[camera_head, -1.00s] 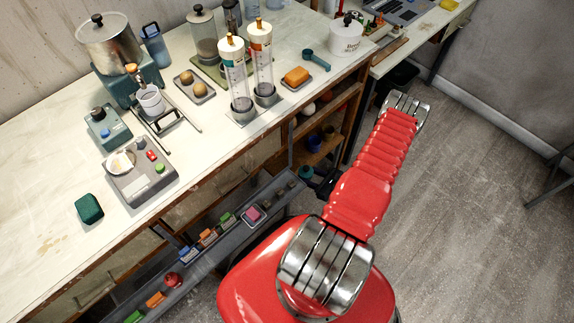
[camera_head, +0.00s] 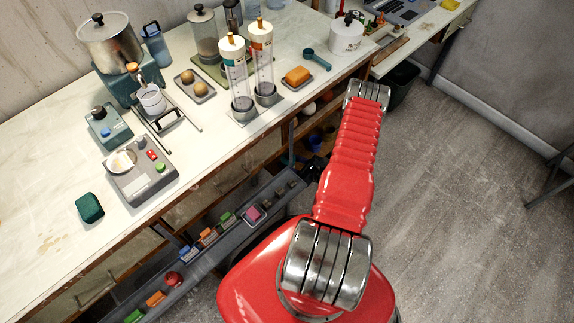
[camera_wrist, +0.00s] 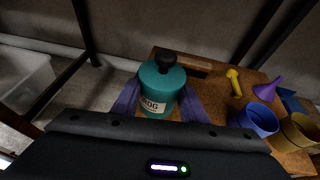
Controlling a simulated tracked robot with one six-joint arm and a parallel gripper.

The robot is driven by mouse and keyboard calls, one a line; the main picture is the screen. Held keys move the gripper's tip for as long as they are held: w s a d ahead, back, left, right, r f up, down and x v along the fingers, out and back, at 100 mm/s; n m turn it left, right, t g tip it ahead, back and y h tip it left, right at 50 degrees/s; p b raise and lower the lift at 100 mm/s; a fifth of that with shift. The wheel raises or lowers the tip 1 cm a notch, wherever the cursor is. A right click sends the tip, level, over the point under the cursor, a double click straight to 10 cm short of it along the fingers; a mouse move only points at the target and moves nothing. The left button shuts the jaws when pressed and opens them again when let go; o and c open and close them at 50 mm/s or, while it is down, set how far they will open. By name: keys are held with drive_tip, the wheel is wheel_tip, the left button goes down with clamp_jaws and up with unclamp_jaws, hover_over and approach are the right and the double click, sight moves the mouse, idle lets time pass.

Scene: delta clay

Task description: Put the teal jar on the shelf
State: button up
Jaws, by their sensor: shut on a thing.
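The teal jar (camera_wrist: 160,92) has a black knob on its lid and a pale label. In the wrist view it is upright between the two purple-tinted fingers of my gripper (camera_wrist: 158,105), which is shut on it. The wooden shelf (camera_wrist: 213,92) shows behind and to the right of the jar. The jar overlaps the shelf's left part in this view; I cannot tell whether it touches the board.
On the shelf's right side are a blue cup (camera_wrist: 256,120), a yellow cup (camera_wrist: 298,131), a purple funnel (camera_wrist: 268,89) and a yellow scoop (camera_wrist: 234,82). Dark frame posts (camera_wrist: 83,30) stand near the jar.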

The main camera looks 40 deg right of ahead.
drive_tip(key=shift+w+a, duration=0.15)
drive_tip(key=shift+w, duration=0.35)
drive_tip(key=shift+f, duration=1.7)
drive_tip(key=shift+f, duration=0.1)
drive_tip(key=o, duration=1.1)
drive_tip(key=v, duration=1.2)
drive_tip(key=shift+s, duration=0.1)
